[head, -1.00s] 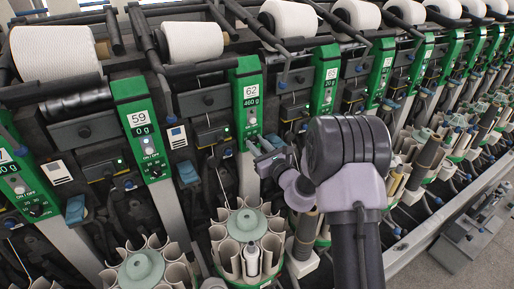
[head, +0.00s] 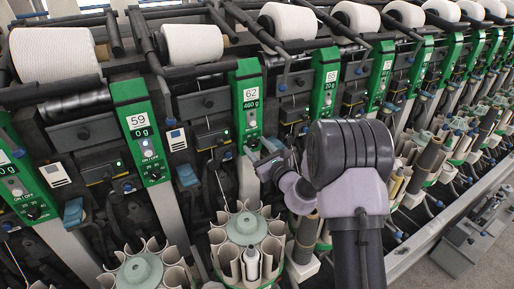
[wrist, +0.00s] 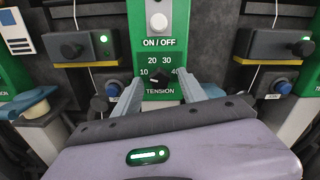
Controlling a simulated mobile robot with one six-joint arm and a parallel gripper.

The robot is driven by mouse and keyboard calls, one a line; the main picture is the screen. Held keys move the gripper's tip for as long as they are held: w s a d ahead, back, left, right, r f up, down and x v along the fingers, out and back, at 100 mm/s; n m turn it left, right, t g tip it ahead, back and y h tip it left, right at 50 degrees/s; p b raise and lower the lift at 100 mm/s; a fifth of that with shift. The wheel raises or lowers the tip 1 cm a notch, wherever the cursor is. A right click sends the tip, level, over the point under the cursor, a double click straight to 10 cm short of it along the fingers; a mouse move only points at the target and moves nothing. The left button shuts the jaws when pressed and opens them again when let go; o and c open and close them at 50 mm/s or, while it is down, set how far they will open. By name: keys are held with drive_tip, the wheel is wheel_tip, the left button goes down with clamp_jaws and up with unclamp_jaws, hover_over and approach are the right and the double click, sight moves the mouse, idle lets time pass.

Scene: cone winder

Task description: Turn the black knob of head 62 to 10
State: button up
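The green panel of head 62 (head: 250,98) shows in the head view, with a white label and a 460 g display. In the wrist view its black knob (wrist: 160,75) sits above the word TENSION, among the marks 10, 20, 30 and 40. I cannot tell surely which mark the knob points to. My gripper (wrist: 161,92) is open. Its two grey fingers are apart, one low to the left of the knob and one low to the right, and hold nothing.
A white ON/OFF button (wrist: 158,22) is above the knob. Dark boxes with green lights stand on both sides, with a blue knob (wrist: 113,88) at the left and another (wrist: 282,86) at the right. The panel of head 59 (head: 143,135) is to the left in the head view.

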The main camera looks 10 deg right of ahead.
drive_tip(key=shift+s, duration=0.1)
drive_tip(key=p+v, duration=0.1)
drive_tip(key=v, duration=1.6)
drive_tip(key=shift+p, duration=0.35)
drive_tip(key=shift+s, duration=0.1)
